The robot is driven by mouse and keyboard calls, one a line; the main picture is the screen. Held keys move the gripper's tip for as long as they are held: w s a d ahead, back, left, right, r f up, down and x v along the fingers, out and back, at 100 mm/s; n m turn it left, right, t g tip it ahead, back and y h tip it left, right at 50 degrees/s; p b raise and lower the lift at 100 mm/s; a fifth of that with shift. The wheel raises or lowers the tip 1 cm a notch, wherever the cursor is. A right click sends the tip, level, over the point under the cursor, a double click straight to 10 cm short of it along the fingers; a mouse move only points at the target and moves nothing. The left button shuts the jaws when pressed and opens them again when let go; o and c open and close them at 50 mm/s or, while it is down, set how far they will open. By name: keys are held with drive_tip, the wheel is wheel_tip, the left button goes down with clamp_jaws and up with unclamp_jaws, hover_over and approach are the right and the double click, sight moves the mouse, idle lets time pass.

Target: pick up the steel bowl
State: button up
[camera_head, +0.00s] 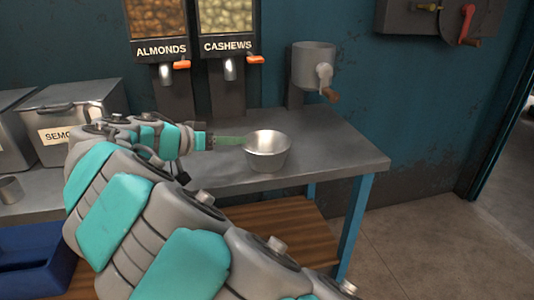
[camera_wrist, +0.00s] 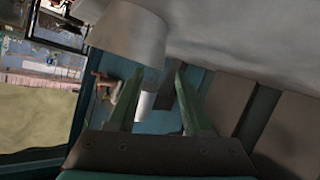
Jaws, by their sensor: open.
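The steel bowl (camera_head: 268,152) stands upright on the metal table in the head view and looks empty. My gripper (camera_head: 238,140) comes in from the left, level with the bowl's upper part, its green fingers at the bowl's left rim. The head view does not show whether they touch it. In the wrist view the two fingers of my gripper (camera_wrist: 156,72) are spread apart with nothing held between them. A grey tapered shape at the top left there looks like the bowl (camera_wrist: 128,34), beyond the fingertips.
A grinder (camera_head: 314,66) with a crank stands behind the bowl to the right. Dispensers for almonds (camera_head: 160,49) and cashews (camera_head: 228,46) stand behind. Metal bins (camera_head: 70,115) are at the left. The metal table (camera_head: 335,155) is clear right of the bowl.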

sight(251, 144)
drive_tip(key=x, duration=0.7)
drive_tip(key=shift+w+d+f+p, duration=0.15)
drive_tip(key=shift+w+d+p, duration=0.1)
drive_tip(key=shift+p, duration=0.15)
drive_tip(key=shift+c, duration=0.2)
clamp_jaws()
